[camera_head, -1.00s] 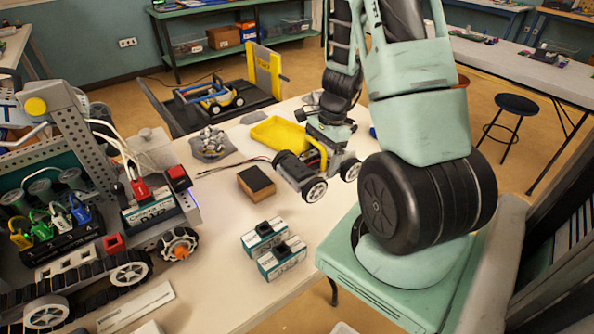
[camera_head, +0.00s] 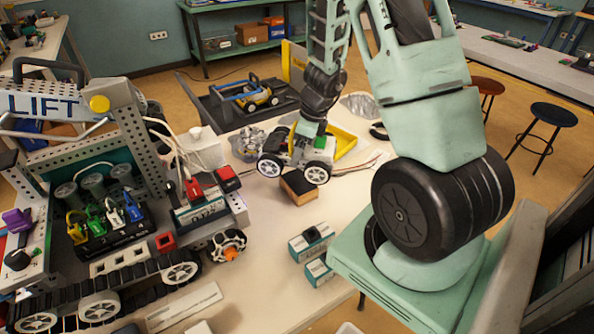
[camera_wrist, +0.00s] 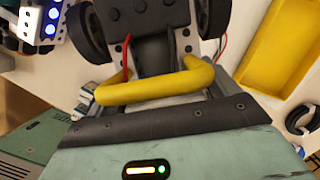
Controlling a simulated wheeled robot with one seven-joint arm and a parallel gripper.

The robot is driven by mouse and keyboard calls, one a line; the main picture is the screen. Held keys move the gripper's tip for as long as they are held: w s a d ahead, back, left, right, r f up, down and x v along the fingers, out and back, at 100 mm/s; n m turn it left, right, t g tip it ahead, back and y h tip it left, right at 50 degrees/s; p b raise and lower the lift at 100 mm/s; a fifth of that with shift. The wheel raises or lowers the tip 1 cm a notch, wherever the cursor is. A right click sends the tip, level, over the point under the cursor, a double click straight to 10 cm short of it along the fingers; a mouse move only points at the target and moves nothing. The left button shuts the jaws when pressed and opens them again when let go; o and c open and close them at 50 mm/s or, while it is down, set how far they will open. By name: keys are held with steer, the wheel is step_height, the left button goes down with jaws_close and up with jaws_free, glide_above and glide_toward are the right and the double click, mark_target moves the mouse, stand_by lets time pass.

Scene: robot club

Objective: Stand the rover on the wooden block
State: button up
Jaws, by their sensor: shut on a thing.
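The rover (camera_head: 292,153), white and grey with black wheels, hangs from my gripper (camera_head: 311,130). In the wrist view its yellow bar handle (camera_wrist: 150,88) lies across the front of the jaws, with the rover body (camera_wrist: 150,45) beyond. My gripper is shut on it. The wooden block (camera_head: 299,189), dark on top with tan sides, lies on the white table. In the head view the rover's near wheels overlap the block's far edge. I cannot tell whether they touch it. The block is not seen in the wrist view.
A big lift robot (camera_head: 120,215) fills the left of the table, close to the rover. Two boxed modules (camera_head: 310,243) lie in front of the block. A yellow tray (camera_head: 345,139) and cables are behind on the right.

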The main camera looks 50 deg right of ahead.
steer(key=shift+f+b, duration=1.1)
steer(key=shift+f, duration=2.2)
steer(key=shift+f+b, duration=0.6)
steer(key=shift+b, duration=0.05)
steer(key=o, duration=1.6)
steer(key=shift+c, duration=0.2)
